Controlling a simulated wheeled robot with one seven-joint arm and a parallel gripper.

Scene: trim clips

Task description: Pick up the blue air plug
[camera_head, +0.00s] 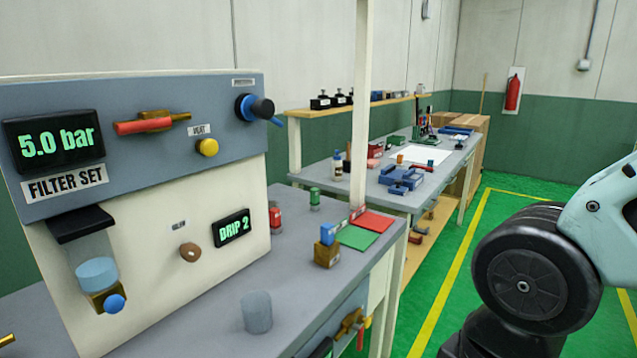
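A blue ball-shaped knob (115,303) under the filter bowl and a blue-and-black knob (256,108) on the panel are also blue. My gripper is not in view; only part of my arm shows at the right edge, apart from the bench.
A panel unit (160,240) reading 5.0 bar fills the left. A grey cylinder (256,312) stands in front of the brass block. Red (372,221) and green mats (357,238) lie behind, near a white post (361,110). A cluttered bench (420,195) stands farther back.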

